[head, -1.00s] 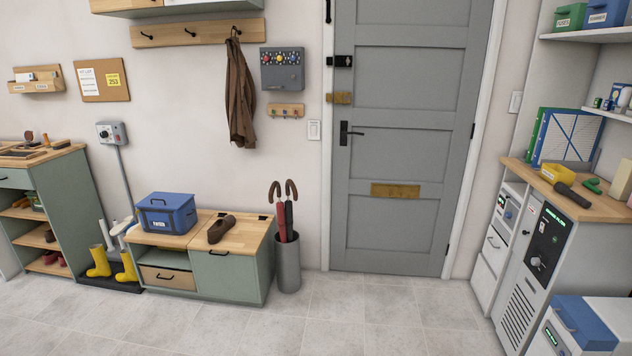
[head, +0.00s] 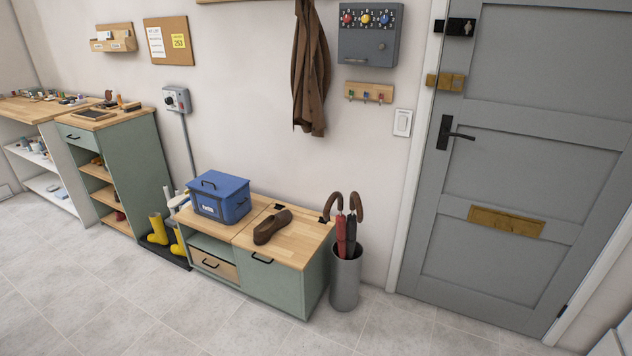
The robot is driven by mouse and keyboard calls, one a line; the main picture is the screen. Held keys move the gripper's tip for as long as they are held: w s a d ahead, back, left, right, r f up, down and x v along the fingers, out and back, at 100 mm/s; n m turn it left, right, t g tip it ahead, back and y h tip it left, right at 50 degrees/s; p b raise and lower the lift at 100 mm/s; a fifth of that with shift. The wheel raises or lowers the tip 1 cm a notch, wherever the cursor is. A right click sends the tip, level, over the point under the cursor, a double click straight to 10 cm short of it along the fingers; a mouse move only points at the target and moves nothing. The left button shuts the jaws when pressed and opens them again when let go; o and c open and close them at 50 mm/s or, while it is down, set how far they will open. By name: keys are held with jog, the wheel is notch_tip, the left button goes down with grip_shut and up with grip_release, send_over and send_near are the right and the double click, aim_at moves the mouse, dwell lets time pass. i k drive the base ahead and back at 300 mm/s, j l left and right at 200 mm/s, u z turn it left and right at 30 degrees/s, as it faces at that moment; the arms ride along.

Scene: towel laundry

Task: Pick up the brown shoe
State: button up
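The brown shoe (head: 272,226) lies on the wooden top of the low green bench cabinet (head: 309,239), in the middle of the head view. It sits to the right of a blue lidded box (head: 220,196), a small gap apart. Its toe points toward the lower left. Nothing rests on the shoe and it is in full view. My gripper does not show in the head view.
An umbrella stand (head: 345,280) with two umbrellas stands close against the bench's right side. Yellow boots (head: 158,230) stand on a dark tray at its left. A brown coat (head: 311,70) hangs above. The tiled floor (head: 130,300) in front is clear.

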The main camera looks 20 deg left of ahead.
aim_at(273, 222)
jog(key=i+u, duration=0.25)
jog(key=i, duration=0.35)
jog(key=i+u, duration=0.2)
jog(key=i, duration=0.35)
jog(key=i+l+u, duration=0.25)
jog(key=i, duration=0.35)
jog(key=i+j+u, duration=0.1)
jog(key=i+j, duration=0.25)
jog(key=i, duration=0.15)
jog(key=i+j+u, duration=0.1)
jog(key=i+j, duration=0.25)
jog(key=i, duration=0.15)
jog(key=i+j, duration=0.3)
jog(key=j+u, duration=0.05)
jog(key=j, duration=0.1)
